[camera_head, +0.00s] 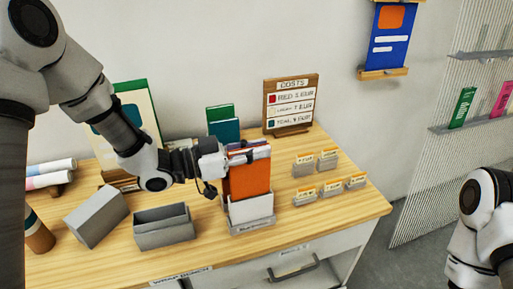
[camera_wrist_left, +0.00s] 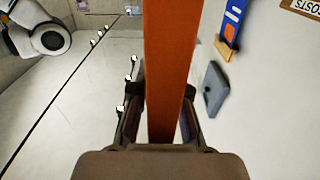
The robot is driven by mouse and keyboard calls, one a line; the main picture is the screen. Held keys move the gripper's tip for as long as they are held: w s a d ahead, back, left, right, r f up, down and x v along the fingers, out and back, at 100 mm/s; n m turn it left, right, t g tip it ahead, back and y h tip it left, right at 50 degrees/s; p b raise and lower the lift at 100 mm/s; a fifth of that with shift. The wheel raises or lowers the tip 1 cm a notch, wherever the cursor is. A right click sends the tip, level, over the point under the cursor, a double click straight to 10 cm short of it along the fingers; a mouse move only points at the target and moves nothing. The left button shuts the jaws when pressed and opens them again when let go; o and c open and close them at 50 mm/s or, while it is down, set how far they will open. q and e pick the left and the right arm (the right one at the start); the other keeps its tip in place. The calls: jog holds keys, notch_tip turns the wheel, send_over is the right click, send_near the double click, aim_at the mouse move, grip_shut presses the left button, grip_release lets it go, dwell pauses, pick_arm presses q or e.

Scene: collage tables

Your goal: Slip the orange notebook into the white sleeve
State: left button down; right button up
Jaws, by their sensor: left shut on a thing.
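The orange notebook (camera_head: 250,180) is upright over the table, its lower edge at or behind the top of the white sleeve (camera_head: 252,208). The sleeve stands in a grey holder (camera_head: 252,226) near the table's front. I cannot tell how far the notebook's lower edge is inside the sleeve. My left gripper (camera_head: 238,154) is shut on the notebook's upper part. In the left wrist view the notebook (camera_wrist_left: 168,75) runs up between the two fingers (camera_wrist_left: 160,118). My right arm shows at the right edge of the head view, but its gripper is out of view.
Small labelled card holders (camera_head: 328,160) stand right of the sleeve. The table's front right corner is clear.

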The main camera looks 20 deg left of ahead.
pick_arm(q)
jog(key=b, duration=0.4)
send_over(269, 182)
jog(key=a, duration=0.3)
jog(key=shift+s+d+f, duration=0.1)
jog(key=shift+s+f, duration=0.15)
jog(key=shift+f, duration=0.95)
jog(key=shift+s+d+f, duration=0.1)
jog(key=shift+s+f, duration=0.1)
jog(key=shift+f, duration=1.1)
jog(key=shift+f+b, duration=2.05)
jog(key=shift+f, duration=0.8)
jog(key=c, duration=1.1)
grip_release()
jog(key=shift+r, duration=0.1)
notch_tip(269, 182, up, 10)
jog(key=shift+f, duration=0.1)
